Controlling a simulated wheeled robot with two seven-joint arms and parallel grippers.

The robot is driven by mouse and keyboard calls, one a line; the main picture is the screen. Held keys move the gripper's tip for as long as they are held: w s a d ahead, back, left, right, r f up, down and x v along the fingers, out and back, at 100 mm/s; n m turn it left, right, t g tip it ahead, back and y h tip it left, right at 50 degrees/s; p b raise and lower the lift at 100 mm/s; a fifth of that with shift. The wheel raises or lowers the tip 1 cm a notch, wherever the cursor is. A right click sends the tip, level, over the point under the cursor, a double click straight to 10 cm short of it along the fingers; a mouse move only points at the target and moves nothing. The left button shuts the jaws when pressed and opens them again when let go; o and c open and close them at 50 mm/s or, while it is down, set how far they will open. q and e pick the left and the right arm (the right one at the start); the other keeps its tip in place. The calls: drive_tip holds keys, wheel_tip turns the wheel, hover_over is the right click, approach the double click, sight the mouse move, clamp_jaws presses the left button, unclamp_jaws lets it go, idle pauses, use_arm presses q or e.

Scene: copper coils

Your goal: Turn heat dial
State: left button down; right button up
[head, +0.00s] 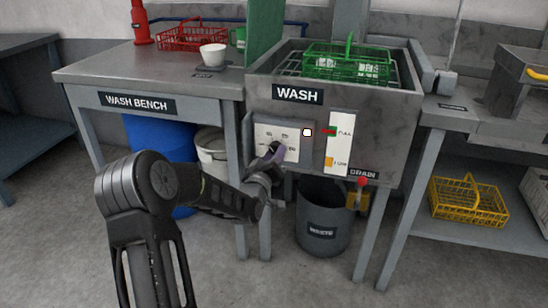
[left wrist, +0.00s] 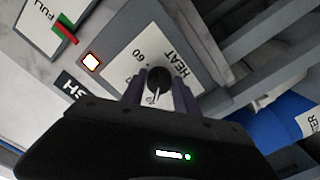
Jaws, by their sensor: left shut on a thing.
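The heat dial shows in the left wrist view as a dark round knob (left wrist: 158,77) on a white plate (left wrist: 128,68) marked HEAT and 60. In the head view the plate (head: 289,131) is on the front of the grey wash tank (head: 370,103). My left gripper (head: 272,154) reaches the plate from the front and covers the knob there. In the left wrist view its two fingers (left wrist: 160,88) stand on either side of the knob, shut on it. The dial's exact setting is hard to read. My right gripper is in neither view.
A small white light (head: 307,132) and a level gauge (head: 339,143) are right of the dial. A red-knobbed drain (head: 362,182) and a waste bin (head: 322,225) are below. A green basket (head: 345,65) sits on the tank. The wash bench (head: 130,72) adjoins on the left.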

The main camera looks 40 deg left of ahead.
use_arm(q)
drive_tip(key=n+b, duration=0.5)
drive_tip(key=n, duration=0.5)
drive_tip(key=shift+r+n, duration=0.15)
drive_tip(key=shift+n, duration=0.15)
idle(0.4)
drive_tip(key=c, duration=1)
unclamp_jaws()
drive_tip(key=shift+d, duration=0.1)
drive_tip(key=shift+o, duration=0.2)
